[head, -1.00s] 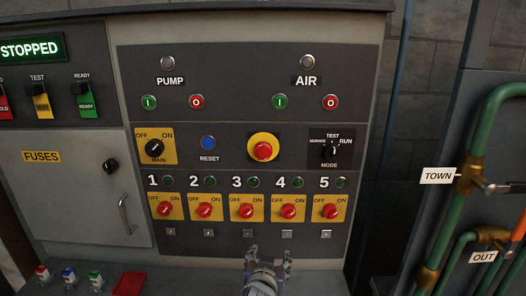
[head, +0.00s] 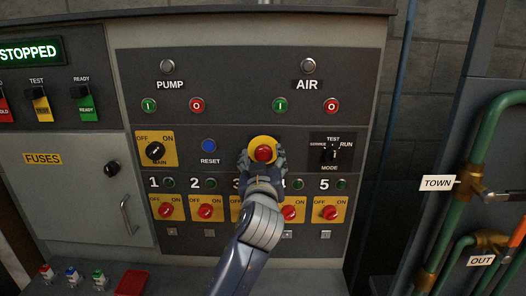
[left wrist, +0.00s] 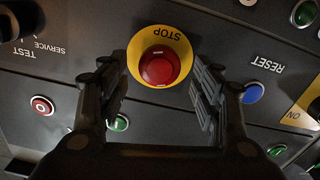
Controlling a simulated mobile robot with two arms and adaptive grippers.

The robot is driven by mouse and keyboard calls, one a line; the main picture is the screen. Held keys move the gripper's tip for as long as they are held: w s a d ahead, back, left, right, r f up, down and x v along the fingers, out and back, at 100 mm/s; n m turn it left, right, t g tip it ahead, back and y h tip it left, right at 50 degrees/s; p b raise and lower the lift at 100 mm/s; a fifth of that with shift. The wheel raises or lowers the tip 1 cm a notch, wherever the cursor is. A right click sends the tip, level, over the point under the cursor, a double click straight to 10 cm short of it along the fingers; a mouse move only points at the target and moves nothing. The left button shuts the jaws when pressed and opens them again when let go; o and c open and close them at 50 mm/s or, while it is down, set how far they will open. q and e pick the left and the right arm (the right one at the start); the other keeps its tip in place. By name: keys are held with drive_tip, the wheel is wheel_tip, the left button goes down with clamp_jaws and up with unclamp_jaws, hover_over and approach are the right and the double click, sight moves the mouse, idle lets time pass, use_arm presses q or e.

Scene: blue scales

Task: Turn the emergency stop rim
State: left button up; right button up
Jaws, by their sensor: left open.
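The emergency stop has a red mushroom head (head: 263,153) on a round yellow plate (head: 262,138), on the dark panel in the head view. In the left wrist view the red head (left wrist: 160,67) sits inside the yellow plate (left wrist: 161,36) marked STOP. My left gripper (head: 263,160) is open, its fingers one on either side of the red head. In the left wrist view the fingers (left wrist: 163,90) stand apart from the red head, with gaps on both sides. My right gripper is not in view.
A blue RESET button (head: 208,145) is left of the stop, and the MODE selector (head: 332,149) is right of it. Several red switches, such as switch 5 (head: 329,212), line the panel below.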

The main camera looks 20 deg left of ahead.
use_arm(q)
drive_tip(key=shift+x, duration=0.85)
drive_tip(key=shift+c, duration=0.5)
drive_tip(key=c, duration=1)
drive_tip(key=shift+o, duration=0.2)
drive_tip(key=shift+m+p, duration=0.3)
drive_tip(key=shift+p, duration=0.05)
drive_tip(key=m+p, duration=0.1)
drive_tip(key=m, duration=0.2)
drive_tip(key=shift+d+r+p, duration=0.1)
drive_tip(key=shift+p, duration=0.3)
drive_tip(key=shift+m+p, duration=0.9)
drive_tip(key=shift+m, duration=1)
